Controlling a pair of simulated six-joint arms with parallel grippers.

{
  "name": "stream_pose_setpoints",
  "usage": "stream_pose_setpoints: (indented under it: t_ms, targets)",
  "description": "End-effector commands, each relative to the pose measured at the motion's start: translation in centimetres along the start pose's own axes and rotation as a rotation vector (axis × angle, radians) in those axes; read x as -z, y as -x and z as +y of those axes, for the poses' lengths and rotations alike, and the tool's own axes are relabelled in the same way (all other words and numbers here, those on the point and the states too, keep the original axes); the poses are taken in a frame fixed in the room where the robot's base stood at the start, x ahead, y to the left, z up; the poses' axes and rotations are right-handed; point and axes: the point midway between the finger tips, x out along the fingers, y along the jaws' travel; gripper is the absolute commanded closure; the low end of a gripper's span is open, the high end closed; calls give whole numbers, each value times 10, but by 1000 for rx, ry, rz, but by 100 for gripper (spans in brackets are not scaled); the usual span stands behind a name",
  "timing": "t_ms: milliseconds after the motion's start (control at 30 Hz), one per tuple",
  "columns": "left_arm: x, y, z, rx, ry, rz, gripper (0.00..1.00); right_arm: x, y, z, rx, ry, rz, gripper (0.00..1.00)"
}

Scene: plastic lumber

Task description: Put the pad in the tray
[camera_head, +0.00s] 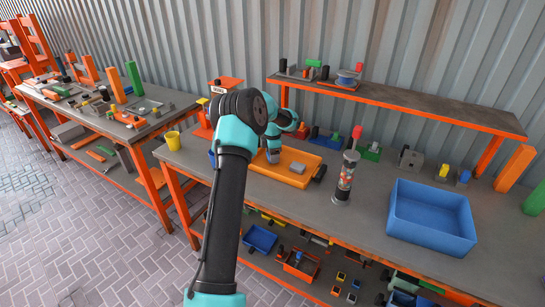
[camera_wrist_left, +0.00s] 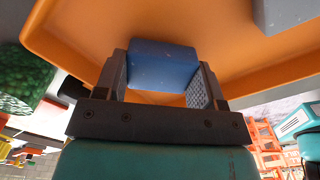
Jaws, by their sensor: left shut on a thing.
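A blue block (camera_wrist_left: 163,62), which may be the pad, is between the two fingers of my left gripper (camera_wrist_left: 163,85) in the left wrist view. The gripper is shut on it. An orange tray (camera_wrist_left: 85,30) with a raised rim fills the view behind the block. In the head view the orange tray (camera_head: 285,178) lies on the workbench and my left gripper (camera_head: 272,148) points down over it. I cannot tell whether the block touches the tray floor. A small grey piece (camera_head: 297,167) lies in the tray. My right gripper is not in view.
A large blue bin (camera_head: 432,240) stands right on the workbench. A dark canister with a red top (camera_head: 344,180) stands between bin and tray. A yellow cup (camera_head: 173,140) is at the left edge. Small parts line the back below a raised shelf (camera_head: 410,101).

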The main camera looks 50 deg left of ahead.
Motion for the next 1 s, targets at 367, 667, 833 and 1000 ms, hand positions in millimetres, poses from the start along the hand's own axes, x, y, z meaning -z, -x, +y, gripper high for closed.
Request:
stream_pose_setpoints:
  t_ms: [367,667,833,1000]
  targets:
    - [0,-10,0,-1,0,-1,60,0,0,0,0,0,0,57]
    - [0,-13,0,-1,0,-1,22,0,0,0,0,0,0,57]
    - [0,-13,0,-1,0,-1,11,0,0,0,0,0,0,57]
    - [0,-13,0,-1,0,-1,11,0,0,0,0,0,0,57]
